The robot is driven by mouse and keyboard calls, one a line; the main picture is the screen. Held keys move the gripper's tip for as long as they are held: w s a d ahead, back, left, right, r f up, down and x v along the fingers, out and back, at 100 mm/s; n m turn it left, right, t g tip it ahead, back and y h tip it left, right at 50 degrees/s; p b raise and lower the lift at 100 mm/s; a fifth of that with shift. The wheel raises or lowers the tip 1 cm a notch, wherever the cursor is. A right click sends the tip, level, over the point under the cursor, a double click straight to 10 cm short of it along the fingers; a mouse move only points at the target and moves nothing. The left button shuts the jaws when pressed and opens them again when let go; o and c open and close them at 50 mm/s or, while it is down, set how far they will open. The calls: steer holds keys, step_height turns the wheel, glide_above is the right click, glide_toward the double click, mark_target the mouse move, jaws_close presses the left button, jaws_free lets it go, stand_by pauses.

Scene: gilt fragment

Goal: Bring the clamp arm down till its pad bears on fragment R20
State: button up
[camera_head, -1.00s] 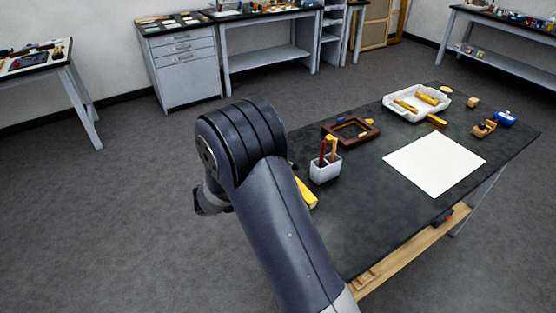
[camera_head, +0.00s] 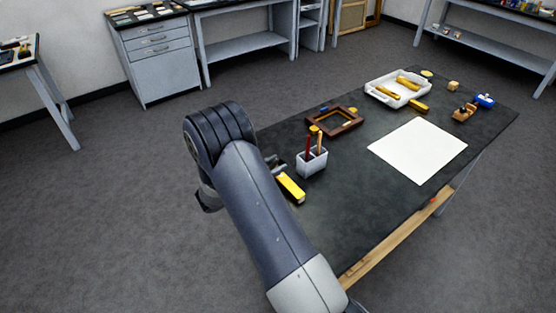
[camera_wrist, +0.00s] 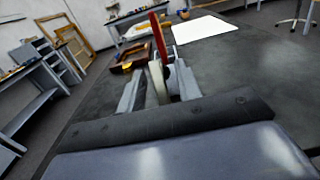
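My gripper (camera_wrist: 158,95) has its two grey fingers apart in the wrist view; in the head view my arm hides it. A tall red piece (camera_wrist: 157,36) stands just beyond the fingers, with a pale upright part (camera_wrist: 158,82) and dark metal between them. I cannot tell whether these belong to the clamp, or whether a finger touches them. In the head view a small dark grey part (camera_head: 277,163) shows beside my arm, possibly the clamp. A yellow piece with dark ends (camera_head: 290,188) lies near it. No label R20 is readable; the pad is not made out.
A pale cup (camera_head: 312,163) with red and yellow tools stands close to my arm. Behind it are a brown frame (camera_head: 336,121) and a white tray (camera_head: 398,88) with gilt pieces. A white sheet (camera_head: 418,150) lies right. The dark bench top (camera_head: 355,205) is bare in front.

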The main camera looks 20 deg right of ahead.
steer(key=shift+w+d, duration=0.15)
steer(key=shift+d, duration=0.6)
steer(key=shift+c, duration=0.4)
jaws_close()
